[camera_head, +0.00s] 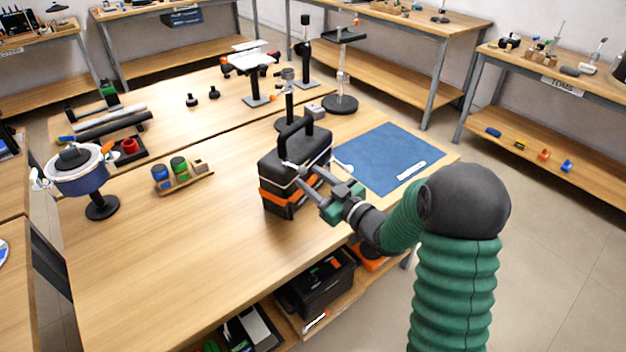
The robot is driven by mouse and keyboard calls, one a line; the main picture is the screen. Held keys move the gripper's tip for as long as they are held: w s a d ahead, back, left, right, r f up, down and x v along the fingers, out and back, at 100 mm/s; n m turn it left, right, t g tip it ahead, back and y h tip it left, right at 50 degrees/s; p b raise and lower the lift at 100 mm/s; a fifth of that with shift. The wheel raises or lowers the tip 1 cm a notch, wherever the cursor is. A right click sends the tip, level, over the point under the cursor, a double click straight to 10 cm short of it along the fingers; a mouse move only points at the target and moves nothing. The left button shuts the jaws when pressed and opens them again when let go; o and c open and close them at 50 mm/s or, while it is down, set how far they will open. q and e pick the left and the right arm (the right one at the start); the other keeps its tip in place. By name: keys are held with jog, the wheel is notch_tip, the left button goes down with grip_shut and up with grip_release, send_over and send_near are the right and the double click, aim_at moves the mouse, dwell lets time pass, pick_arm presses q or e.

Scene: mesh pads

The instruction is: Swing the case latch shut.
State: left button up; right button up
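A black case (283,184) with an orange band and a raised black handle stands upright on the wooden workbench (190,262). My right gripper (303,181) reaches in from the right, with its fingertips at the case's front right side. Its fingers look spread apart, with nothing seen held between them. I cannot tell whether they touch the case. The latch itself is too small and partly hidden by the gripper to make out. My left gripper is not in view.
A blue mat (385,150) lies right of the case. A small rack with coloured jars (180,175) and a round drum on a stand (85,180) are to the left. Stands rise behind the case. The bench front is clear.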

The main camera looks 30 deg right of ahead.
jog(key=s+d+p, duration=0.2)
jog(key=s, duration=1.4)
jog(key=shift+s+d+p, duration=0.2)
jog(key=shift+s+p, duration=0.15)
jog(key=shift+p, duration=0.05)
jog(key=shift+f, duration=0.1)
